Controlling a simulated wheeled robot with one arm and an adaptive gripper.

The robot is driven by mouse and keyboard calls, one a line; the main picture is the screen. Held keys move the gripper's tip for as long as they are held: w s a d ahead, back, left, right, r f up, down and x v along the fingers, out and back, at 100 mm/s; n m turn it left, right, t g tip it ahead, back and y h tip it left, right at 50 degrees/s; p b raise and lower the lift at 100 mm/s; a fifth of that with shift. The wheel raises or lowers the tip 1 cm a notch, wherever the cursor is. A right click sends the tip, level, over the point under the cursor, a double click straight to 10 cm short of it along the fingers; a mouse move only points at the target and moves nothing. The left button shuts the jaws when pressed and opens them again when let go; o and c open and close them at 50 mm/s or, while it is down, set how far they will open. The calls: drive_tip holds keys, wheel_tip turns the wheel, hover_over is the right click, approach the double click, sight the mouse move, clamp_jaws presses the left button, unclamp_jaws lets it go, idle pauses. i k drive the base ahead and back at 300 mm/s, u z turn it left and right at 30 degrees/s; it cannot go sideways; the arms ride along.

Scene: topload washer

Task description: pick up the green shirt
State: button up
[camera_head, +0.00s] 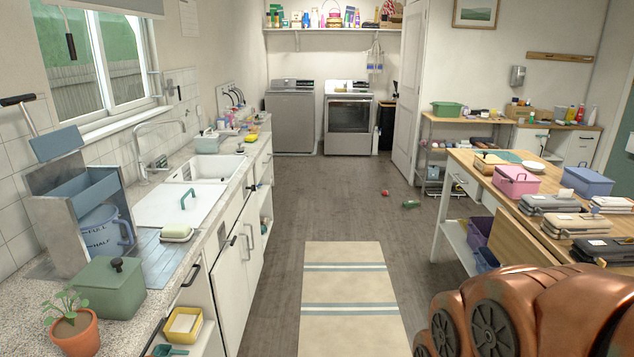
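I cannot make out a green shirt for certain. A small green item (411,204) lies on the floor beyond the striped rug, to the right of its far end. It is too small to tell whether it is cloth. The topload washer (292,116) stands against the far wall with its lid seemingly down, so its inside is hidden. My gripper is not in view; a copper-coloured part, apparently of my own arm, fills the lower right corner.
A small red item (385,192) lies on the floor near the green one. A striped rug (352,335) runs along the open aisle. A sink counter (130,316) lines the left; a wooden table (470,171) with boxes stands right. A front-door dryer (348,120) stands beside the washer.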

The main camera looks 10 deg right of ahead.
sight(407, 204)
drive_tip(key=z, duration=0.35)
drive_tip(key=i, duration=1.75)
drive_tip(key=z, duration=0.55)
drive_tip(key=i, duration=3.85)
drive_tip(key=u, duration=0.4)
drive_tip(key=k, duration=0.45)
drive_tip(key=u, duration=0.4)
drive_tip(key=i, duration=2.7)
drive_tip(key=u, duration=0.35)
